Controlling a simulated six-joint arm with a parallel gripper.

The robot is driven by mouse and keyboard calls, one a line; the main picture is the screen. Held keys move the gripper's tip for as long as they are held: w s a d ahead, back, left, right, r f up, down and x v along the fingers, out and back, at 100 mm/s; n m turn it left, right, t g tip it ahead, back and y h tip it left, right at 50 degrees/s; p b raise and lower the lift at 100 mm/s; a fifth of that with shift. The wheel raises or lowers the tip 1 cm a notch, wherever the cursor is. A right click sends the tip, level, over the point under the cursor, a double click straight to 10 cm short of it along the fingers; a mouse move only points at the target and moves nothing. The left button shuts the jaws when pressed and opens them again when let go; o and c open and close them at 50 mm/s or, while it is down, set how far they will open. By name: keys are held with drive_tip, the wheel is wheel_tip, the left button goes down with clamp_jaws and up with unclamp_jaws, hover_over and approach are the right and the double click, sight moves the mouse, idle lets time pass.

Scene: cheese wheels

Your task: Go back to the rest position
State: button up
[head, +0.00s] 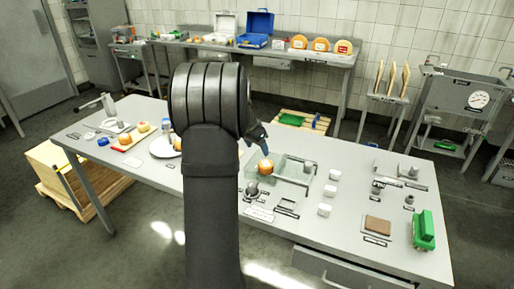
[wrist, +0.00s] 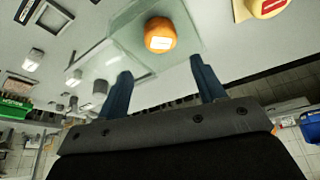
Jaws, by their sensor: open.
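My gripper (wrist: 163,85) is open in the wrist view, with its two blue fingers apart and nothing between them. In the head view, one blue fingertip of it shows just above an orange cheese wheel (head: 265,166); the rest is hidden behind my arm. The same orange wheel (wrist: 160,34) carries a white label and sits on a clear glass-like tray (wrist: 197,38), beyond the fingertips and apart from them. The tray (head: 290,172) stands near the middle of the grey table.
The grey table (head: 330,248) also holds white blocks (head: 325,209), a brown block (head: 377,224) and a green object (head: 424,230) at the right. A back bench (head: 330,55) carries a blue case (head: 257,30) and larger wheels.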

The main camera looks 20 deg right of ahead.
sight(265, 164)
drive_tip(key=x, duration=1.2)
drive_tip(key=shift+w+r, duration=0.15)
drive_tip(key=shift+r, duration=1.8)
drive_tip(key=shift+f, duration=0.1)
